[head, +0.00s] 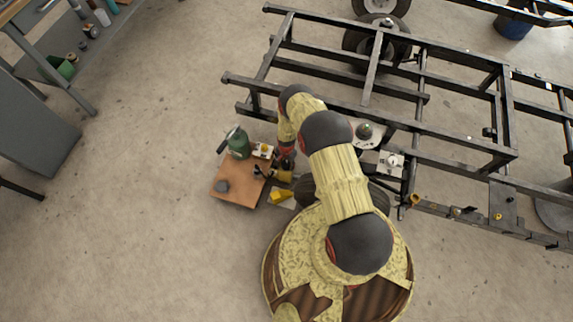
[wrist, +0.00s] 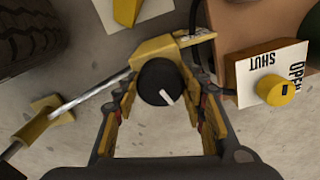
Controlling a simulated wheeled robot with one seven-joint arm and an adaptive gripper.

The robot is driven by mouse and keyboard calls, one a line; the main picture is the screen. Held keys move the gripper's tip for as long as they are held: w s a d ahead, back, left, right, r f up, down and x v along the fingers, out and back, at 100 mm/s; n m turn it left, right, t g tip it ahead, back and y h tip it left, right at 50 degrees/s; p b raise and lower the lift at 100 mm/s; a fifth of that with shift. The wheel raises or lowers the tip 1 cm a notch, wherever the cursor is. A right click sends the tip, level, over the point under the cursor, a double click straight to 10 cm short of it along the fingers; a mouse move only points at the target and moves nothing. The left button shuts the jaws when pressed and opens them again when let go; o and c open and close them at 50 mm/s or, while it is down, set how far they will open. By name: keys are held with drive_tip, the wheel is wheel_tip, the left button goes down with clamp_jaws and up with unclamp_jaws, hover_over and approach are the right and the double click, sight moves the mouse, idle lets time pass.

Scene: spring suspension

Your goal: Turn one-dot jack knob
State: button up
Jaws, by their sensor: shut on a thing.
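A round black knob (wrist: 160,82) with a white pointer line sits on a yellow jack body (wrist: 158,48) in the wrist view. The pointer slants toward the lower right. My gripper (wrist: 165,85) is shut on the black knob, with a yellow-padded finger on each side of it. No dot marks can be made out, so I cannot tell which jack this is. In the head view my gripper (head: 285,163) is low beside the brown board, and my arm partly hides it. The yellow jack (head: 284,177) shows small there; its knob is too small to make out.
A white OPEN/SHUT plate (wrist: 272,74) with a yellow knob (wrist: 276,89) is close on the right. A metal rod (wrist: 90,93) crosses at left. A green canister (head: 239,145) stands on the brown board (head: 236,196). A black frame (head: 330,95) extends behind.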

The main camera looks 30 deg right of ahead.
sight(286, 164)
drive_tip(key=m, duration=0.5)
idle(0.6)
drive_tip(key=o, duration=1.2)
drive_tip(key=shift+c, duration=0.2)
drive_tip(key=shift+w+r, duration=0.15)
drive_tip(key=shift+r, duration=0.4)
wheel_tip(286, 164, up, 11)
